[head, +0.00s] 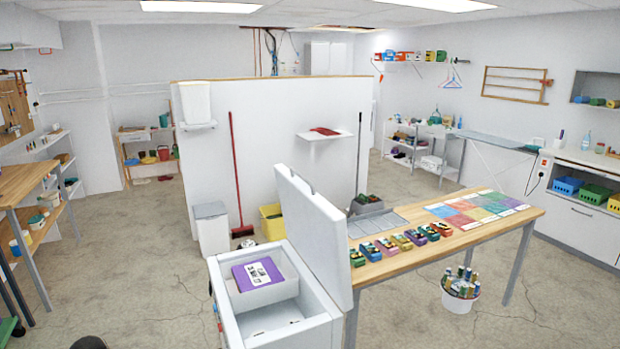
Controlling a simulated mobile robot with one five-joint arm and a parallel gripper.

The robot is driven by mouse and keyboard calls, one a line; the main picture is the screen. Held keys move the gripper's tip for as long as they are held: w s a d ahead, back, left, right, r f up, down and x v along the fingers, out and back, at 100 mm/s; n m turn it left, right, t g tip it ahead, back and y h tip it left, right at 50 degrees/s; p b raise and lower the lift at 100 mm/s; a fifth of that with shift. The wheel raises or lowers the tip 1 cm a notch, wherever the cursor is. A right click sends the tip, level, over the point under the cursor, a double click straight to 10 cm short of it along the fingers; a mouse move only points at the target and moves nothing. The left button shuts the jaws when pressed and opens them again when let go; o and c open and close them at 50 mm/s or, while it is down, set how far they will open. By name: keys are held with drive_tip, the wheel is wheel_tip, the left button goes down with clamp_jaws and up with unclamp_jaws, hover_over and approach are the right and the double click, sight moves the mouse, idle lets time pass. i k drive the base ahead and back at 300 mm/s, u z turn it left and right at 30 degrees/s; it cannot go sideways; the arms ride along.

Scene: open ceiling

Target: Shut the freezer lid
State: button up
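The chest freezer (236,330) stands at the bottom middle of the head view, white and open at the top. Its white lid (312,228) is raised and stands nearly upright along the right side of the freezer. A grey handle (296,180) shows near the lid's upper edge. Inside the freezer, a purple package (258,273) with a white label lies on a raised white section at the back. The front part of the interior is lower and looks mostly empty.
A wooden table (400,268) with colored trays and cards stands right of the lid, close to it. A white bucket (461,298) sits under it. A grey-lidded bin (211,228) stands behind the freezer.

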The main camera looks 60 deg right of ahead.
sight(318, 230)
drive_tip(key=z, duration=0.1)
drive_tip(key=i, duration=1)
drive_tip(key=u, duration=0.1)
